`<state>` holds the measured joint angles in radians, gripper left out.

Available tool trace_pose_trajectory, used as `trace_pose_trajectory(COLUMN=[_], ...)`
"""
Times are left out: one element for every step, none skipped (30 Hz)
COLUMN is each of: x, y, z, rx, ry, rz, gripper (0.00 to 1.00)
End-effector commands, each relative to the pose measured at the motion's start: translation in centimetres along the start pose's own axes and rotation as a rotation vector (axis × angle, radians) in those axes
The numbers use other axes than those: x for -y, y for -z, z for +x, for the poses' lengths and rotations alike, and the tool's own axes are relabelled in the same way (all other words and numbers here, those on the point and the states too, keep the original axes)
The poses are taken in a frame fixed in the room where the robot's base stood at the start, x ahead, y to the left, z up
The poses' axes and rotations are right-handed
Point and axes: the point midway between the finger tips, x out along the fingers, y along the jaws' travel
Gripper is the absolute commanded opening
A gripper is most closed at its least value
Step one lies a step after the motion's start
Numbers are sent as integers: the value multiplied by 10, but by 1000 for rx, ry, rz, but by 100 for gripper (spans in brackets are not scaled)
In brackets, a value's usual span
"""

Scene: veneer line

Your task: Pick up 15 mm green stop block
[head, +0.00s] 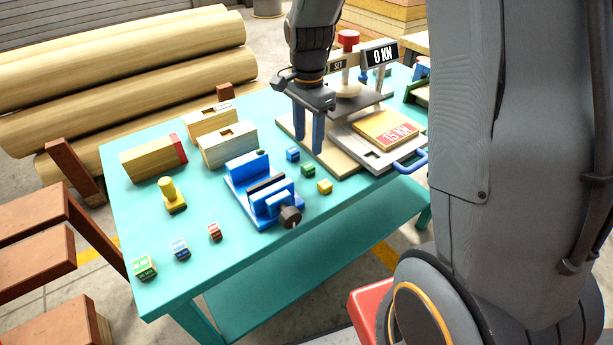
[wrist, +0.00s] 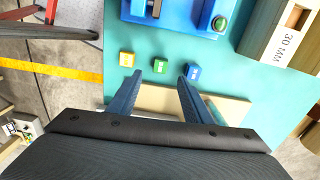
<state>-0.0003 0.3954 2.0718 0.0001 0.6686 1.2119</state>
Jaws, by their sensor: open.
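A small green block (head: 308,170) lies on the turquoise table between a blue block (head: 292,155) and a yellow block (head: 325,186). In the wrist view the green block (wrist: 160,66) is again the middle one, just beyond and between my fingertips. Its label is too small to read. A larger green block (head: 144,267) with a white label stands at the table's near left corner, far from my gripper; I cannot read its size surely. My gripper (head: 308,146) is open and empty above the row of small blocks. It also shows in the wrist view (wrist: 161,76).
A blue vise (head: 262,200) stands left of the small blocks. A yellow stamp-shaped piece (head: 172,196) and wooden blocks (head: 155,158) stand farther left.

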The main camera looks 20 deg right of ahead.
Motion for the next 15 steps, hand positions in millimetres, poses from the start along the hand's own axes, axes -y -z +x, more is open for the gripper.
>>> trace_pose_trajectory(x=[3,4,4,5,5,4,4,4,4,4,3,3,2,2,1], y=[1,2,2,2,2,2,2,2,2,2,2,2,2,1,1], z=[6,8,10,13,16,20,23,26,29,32,34,37,40,44,49], rx=[2,2,3,3,3,3,3,3,3,3,3,3,3,3,3], ry=[-5,-7,-8,-8,-8,-9,-10,-9,-8,-8,-9,-9,-8,-9,-10], rz=[24,34,43,47,49,49,48,48,48,47,47,47,47,46,46], gripper=[45,45,45,45,45,45,45,45,45,45,45,45,45,45,45])
